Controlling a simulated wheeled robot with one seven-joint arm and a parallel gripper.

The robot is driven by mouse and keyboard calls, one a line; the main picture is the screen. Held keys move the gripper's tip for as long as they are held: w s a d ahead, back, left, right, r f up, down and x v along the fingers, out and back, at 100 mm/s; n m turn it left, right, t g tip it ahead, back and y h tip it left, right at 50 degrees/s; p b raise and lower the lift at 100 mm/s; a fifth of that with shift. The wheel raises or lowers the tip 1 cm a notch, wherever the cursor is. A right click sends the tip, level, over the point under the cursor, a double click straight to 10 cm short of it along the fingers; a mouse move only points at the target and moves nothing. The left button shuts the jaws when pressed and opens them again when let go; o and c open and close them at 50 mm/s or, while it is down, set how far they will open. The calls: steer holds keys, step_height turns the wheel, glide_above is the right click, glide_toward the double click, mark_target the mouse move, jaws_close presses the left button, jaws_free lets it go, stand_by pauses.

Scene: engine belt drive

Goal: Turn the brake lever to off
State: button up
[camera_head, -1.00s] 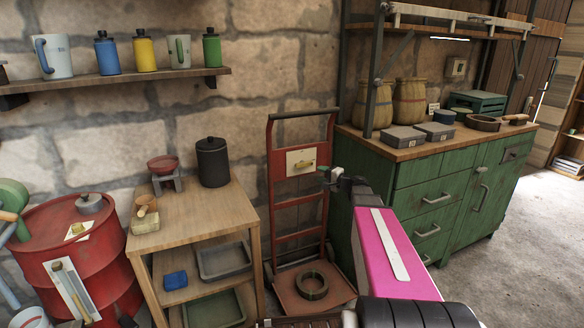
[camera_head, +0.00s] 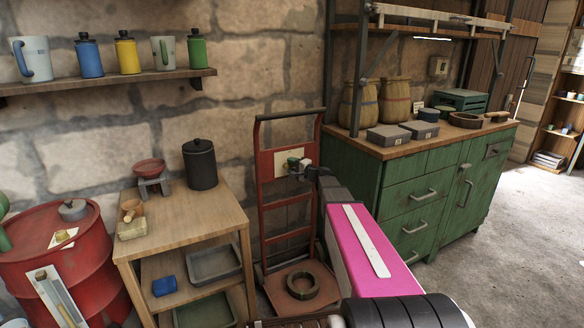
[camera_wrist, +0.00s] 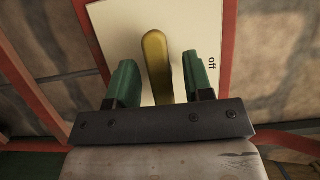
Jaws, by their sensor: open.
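The brake lever (camera_wrist: 157,68) is a yellow handle on a cream plate (camera_wrist: 120,35) fixed to the red hand truck (camera_head: 262,180). In the wrist view the lever runs roughly up and down the picture, and the word "off" is printed on the plate to its right. My gripper (camera_wrist: 160,82) is open, with one green finger on each side of the lever and visible gaps between. In the head view my gripper (camera_head: 298,164) is in front of the plate and mostly hides the lever.
A wooden side table (camera_head: 205,212) with a black canister (camera_head: 200,165) stands left of the hand truck. A green cabinet (camera_head: 400,200) stands close on the right. A dark ring (camera_head: 303,286) lies on the truck's foot plate. A red drum (camera_head: 70,270) is far left.

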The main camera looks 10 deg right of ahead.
jaws_close()
steer(key=shift+n, duration=0.4)
steer(key=n+h, duration=0.1)
steer(key=n, duration=0.2)
steer(key=shift+g, duration=0.4)
steer(key=n+h, duration=0.2)
steer(key=n, duration=0.1)
steer(key=shift+f+n+g+h, duration=0.15)
steer(key=shift+n+g+h, duration=0.15)
steer(key=n+h, duration=0.2)
steer(key=n, duration=0.1)
steer(key=shift+d, duration=0.1)
steer(key=shift+w+d+n+t+h, duration=0.1)
steer(key=shift+n+t+h, duration=0.3)
steer(key=shift+n+h, duration=0.9)
steer(key=shift+n+y, duration=0.3)
steer(key=shift+n, duration=0.1)
